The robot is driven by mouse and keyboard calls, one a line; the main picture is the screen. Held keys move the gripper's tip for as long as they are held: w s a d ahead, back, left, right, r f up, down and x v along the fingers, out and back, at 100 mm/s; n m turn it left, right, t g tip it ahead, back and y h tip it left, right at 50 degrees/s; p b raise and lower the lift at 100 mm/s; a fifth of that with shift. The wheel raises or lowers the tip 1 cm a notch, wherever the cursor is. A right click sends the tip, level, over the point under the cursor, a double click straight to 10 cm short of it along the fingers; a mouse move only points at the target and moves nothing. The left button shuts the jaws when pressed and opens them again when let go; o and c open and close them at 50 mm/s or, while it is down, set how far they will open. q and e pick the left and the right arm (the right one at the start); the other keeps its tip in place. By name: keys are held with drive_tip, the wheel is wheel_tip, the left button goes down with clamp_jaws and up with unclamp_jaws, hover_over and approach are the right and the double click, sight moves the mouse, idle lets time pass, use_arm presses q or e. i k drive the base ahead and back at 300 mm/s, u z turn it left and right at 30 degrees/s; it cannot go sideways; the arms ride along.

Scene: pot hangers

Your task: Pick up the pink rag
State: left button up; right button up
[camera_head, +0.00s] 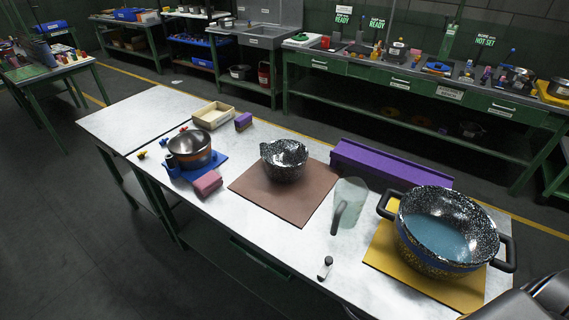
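The pink rag (207,184) lies folded on the white table, at the front right edge of a blue mat (181,172). It looks like a small thick block and its top and front are visible. A steel pot with a brown band (192,150) stands on the blue mat just behind and left of the rag. Neither of my grippers shows in the head view. Only grey and black parts, probably of my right arm, show in the lower right corner, far from the rag.
A speckled bowl (284,161) stands on a brown mat (262,197) right of the rag. A purple-topped sponge (243,121) and wooden tray (213,115) lie behind. The left tabletop is bare.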

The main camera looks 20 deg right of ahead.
sight(207, 184)
drive_tip(key=u, duration=0.4)
drive_tip(key=k, duration=0.5)
drive_tip(key=u, duration=0.6)
drive_tip(key=i, duration=0.2)
drive_tip(key=z, duration=1.05)
drive_tip(key=i, duration=1.1)
drive_tip(key=z, duration=1.25)
